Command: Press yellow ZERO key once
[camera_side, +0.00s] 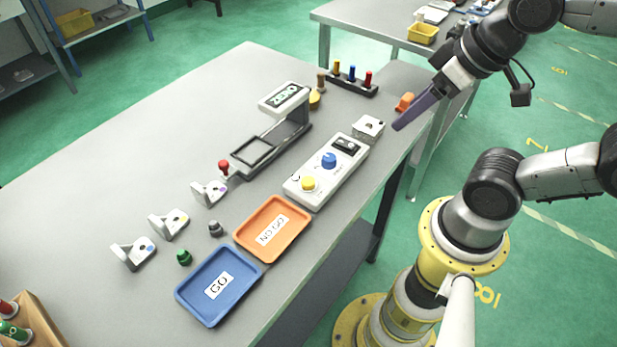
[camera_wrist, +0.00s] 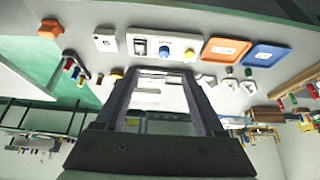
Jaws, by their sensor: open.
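A round yellow key (camera_side: 308,183) sits at the near left end of a white control box (camera_side: 300,196). I cannot read any lettering on the key. A blue knob (camera_side: 329,160) and a black switch panel (camera_side: 346,145) are on the same box. In the wrist view the yellow key (camera_wrist: 190,54) shows beyond my fingers, right of the blue knob (camera_wrist: 166,50). My gripper (camera_side: 398,126) is above the table's right edge, right of the box and apart from it. The wrist view shows its two fingers (camera_wrist: 160,75) spread with nothing held.
A gauge stand with a display (camera_side: 284,97) stands behind the box, with a yellow disc (camera_side: 314,99) beside it. A white block (camera_side: 367,129) and orange part (camera_side: 404,102) lie near my gripper. Orange (camera_side: 243,238) and blue (camera_side: 187,294) trays lie in front.

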